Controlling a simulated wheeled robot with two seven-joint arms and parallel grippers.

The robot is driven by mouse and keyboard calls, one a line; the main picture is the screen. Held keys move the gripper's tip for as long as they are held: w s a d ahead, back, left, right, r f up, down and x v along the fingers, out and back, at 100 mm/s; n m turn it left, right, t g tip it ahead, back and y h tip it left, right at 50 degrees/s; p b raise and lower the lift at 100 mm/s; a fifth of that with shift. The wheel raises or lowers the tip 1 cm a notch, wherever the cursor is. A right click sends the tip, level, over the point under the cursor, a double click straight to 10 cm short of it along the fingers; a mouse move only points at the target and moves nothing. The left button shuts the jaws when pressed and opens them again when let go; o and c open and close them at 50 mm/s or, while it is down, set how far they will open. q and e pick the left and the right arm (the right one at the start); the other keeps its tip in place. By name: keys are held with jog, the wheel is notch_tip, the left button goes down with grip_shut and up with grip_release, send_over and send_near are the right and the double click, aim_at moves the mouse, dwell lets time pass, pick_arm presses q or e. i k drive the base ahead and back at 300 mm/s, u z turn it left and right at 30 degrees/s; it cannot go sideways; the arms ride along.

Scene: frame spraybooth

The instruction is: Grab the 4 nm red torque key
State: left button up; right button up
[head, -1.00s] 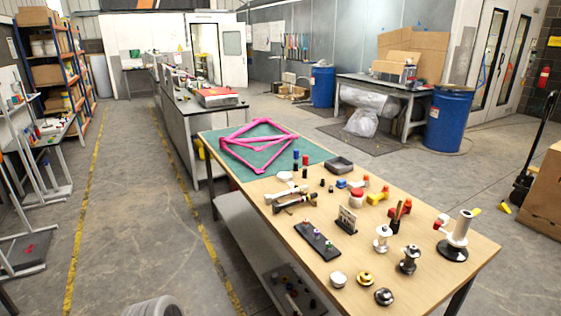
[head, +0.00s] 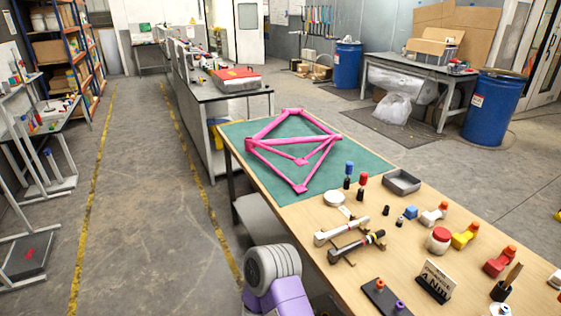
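A red key-like tool (head: 500,261) lies on the right part of the wooden workbench (head: 320,230); it looks like the red torque key, but no marking on it can be read. Beside it lie a yellow one (head: 465,236), a white one with a red end (head: 434,214) and a small blue piece (head: 410,213). Part of my arm, grey and purple, shows at the bottom beside the bench's left edge.
A pink bike frame (head: 292,148) lies on a green mat (head: 260,175). A red-lidded pot (head: 439,240), torque wrenches (head: 342,230), a grey tray (head: 401,182), a cup with sticks (head: 503,289) and a black holder (head: 386,299) crowd the bench. The aisle at left is clear.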

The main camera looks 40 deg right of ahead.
aim_at(363, 178)
jog(key=z, duration=0.1)
jog(key=i, duration=1.9)
jog(key=z, duration=1.65)
jog(key=i, duration=0.75)
jog(key=z, duration=0.8)
